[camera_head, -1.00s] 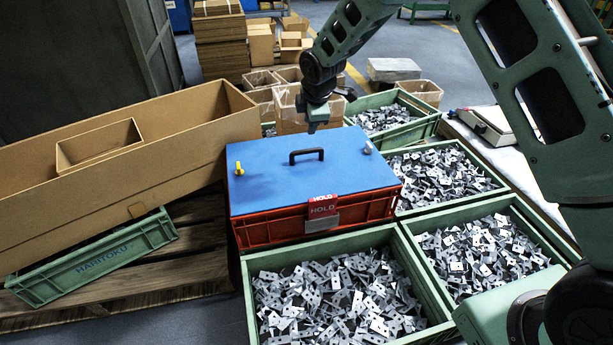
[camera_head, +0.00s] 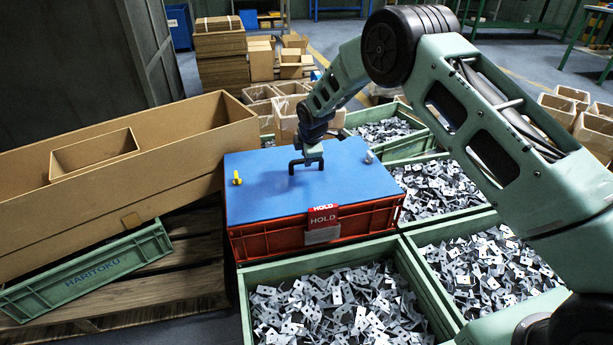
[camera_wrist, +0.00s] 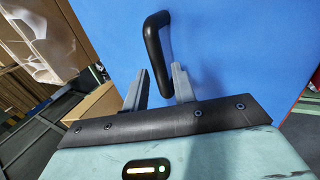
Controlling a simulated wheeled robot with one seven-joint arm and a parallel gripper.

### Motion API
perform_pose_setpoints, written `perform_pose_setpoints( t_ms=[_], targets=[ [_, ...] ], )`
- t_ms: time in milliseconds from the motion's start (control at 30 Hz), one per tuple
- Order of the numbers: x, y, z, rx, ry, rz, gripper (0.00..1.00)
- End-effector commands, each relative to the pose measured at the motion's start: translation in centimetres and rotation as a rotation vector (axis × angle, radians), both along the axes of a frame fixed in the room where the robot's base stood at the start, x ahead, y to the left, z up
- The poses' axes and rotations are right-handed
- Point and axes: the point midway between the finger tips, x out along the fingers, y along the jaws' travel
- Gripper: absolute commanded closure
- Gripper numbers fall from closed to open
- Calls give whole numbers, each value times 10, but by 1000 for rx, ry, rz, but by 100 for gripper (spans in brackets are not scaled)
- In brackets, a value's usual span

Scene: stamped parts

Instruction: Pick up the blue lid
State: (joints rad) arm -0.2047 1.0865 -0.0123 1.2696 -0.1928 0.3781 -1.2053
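The blue lid (camera_head: 265,195) lies flat on a red crate (camera_head: 265,240). It also fills much of the wrist view (camera_wrist: 235,50). Its black arched handle (camera_head: 293,166) stands up near the middle of the lid. My gripper (camera_head: 312,150) is at the handle, just above the lid. In the wrist view my gripper (camera_wrist: 159,80) has its two grey fingers apart, and one end of the handle (camera_wrist: 153,45) shows in the gap between them. I cannot tell whether the fingers touch it. A yellow knob (camera_head: 237,178) and a grey knob (camera_head: 369,157) sit at the lid's edges.
Green crates full of stamped metal parts (camera_head: 340,300) stand in front of and to the right of the red crate. A red HOLD tag (camera_head: 323,217) hangs at the front.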

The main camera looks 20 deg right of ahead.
Motion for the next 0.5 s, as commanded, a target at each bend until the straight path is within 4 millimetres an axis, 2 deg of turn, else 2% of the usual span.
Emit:
perform_pose_setpoints(
  t_ms=[33,200,500],
  targets=[
    [4,-2,-13,-1,2,-1,74],
    [13,-2,-30,0,0,-1,74],
    [15,-2,-33,0,0,-1,74]
  ],
)
